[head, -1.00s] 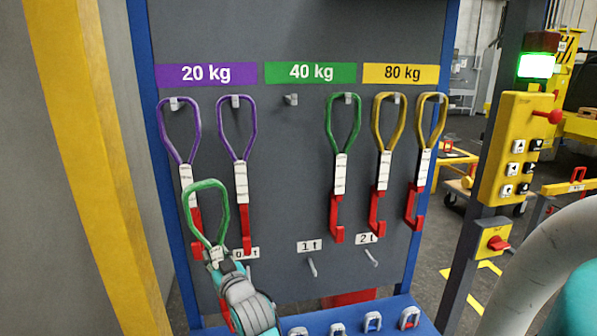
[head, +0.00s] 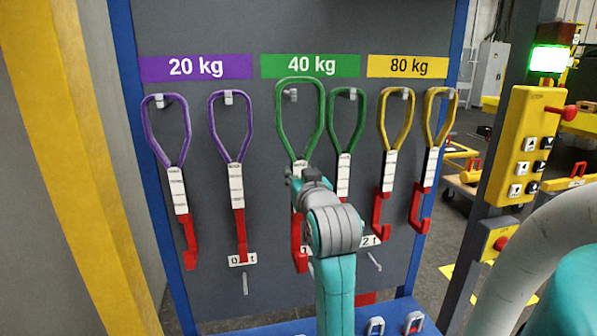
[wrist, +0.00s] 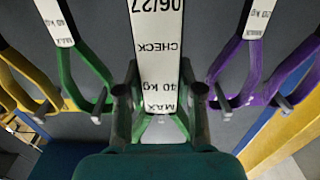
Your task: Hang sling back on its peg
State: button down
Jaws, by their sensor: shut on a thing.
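The held green 40 kg sling (head: 279,121) hangs upright with its loop at the top and its red hook below, partly hidden by my arm. My gripper (head: 297,176) is shut on its white tag (wrist: 160,45), which reads MAX 40 KG in the wrist view. The left peg (head: 290,95) under the green 40 kg label (head: 310,66) shows inside the loop, a little below its top. The loop looks larger than its neighbour's, so nearer to the camera. I cannot tell whether the peg passes through it.
A second green sling (head: 361,120) hangs close on the right. Two purple slings (head: 184,125) hang on the left and two yellow slings (head: 382,125) on the right. Lower hooks carry small plates (head: 242,259). A blue shelf (head: 270,328) runs along the bottom.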

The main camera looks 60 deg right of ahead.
jog(key=shift+s+d+r, duration=0.1)
jog(key=shift+d+r, duration=0.1)
jog(key=w+d+f, duration=0.3)
jog(key=w+d, duration=0.4)
jog(key=d, duration=0.1)
dwell(2.0)
jog(key=shift+d+f, duration=0.1)
jog(key=shift+f, duration=0.05)
dwell(0.6)
jog(key=c, duration=0.7)
grip_release()
jog(key=shift+f, duration=0.15)
